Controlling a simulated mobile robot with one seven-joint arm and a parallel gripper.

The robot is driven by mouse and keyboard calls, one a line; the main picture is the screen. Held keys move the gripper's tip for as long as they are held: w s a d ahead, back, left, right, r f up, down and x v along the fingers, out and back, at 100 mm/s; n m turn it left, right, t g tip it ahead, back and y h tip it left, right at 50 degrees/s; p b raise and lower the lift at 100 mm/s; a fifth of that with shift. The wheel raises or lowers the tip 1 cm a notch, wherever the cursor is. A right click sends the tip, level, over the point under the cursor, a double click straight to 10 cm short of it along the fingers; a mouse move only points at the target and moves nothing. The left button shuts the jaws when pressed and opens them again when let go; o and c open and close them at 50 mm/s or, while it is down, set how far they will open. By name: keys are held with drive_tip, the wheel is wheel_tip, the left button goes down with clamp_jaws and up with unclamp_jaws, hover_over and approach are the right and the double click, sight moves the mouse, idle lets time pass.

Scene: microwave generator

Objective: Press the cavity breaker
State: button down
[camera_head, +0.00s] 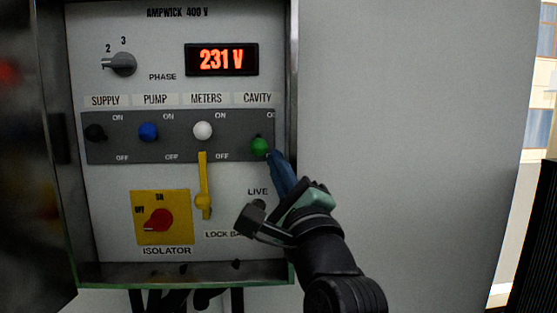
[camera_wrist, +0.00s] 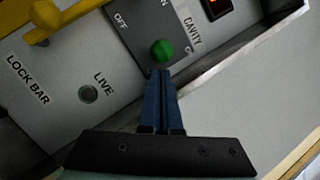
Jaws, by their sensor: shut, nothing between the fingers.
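The cavity breaker is a green round knob (camera_head: 260,146) at the right end of a dark grey breaker strip, under the CAVITY label. It also shows in the wrist view (camera_wrist: 163,51). My gripper (camera_head: 272,156) has its blue fingers closed together and empty. Its tips are just below and right of the green knob in the head view. In the wrist view the fingertips (camera_wrist: 162,73) are right at the knob's lower edge; I cannot tell if they touch it. The fingers and hand hide part of the panel's lower right.
Black (camera_head: 95,132), blue (camera_head: 148,131) and white (camera_head: 203,130) knobs share the strip. A yellow lock bar (camera_head: 203,185) stands under the white one. The red isolator knob (camera_head: 159,219) is lower left. The metal box rim (camera_head: 292,110) stands right of the strip. The display (camera_head: 221,60) reads 231 V.

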drive_tip(key=shift+s+r+g+p, duration=0.25)
drive_tip(key=shift+r+g+p, duration=0.3)
drive_tip(key=shift+p, duration=1.25)
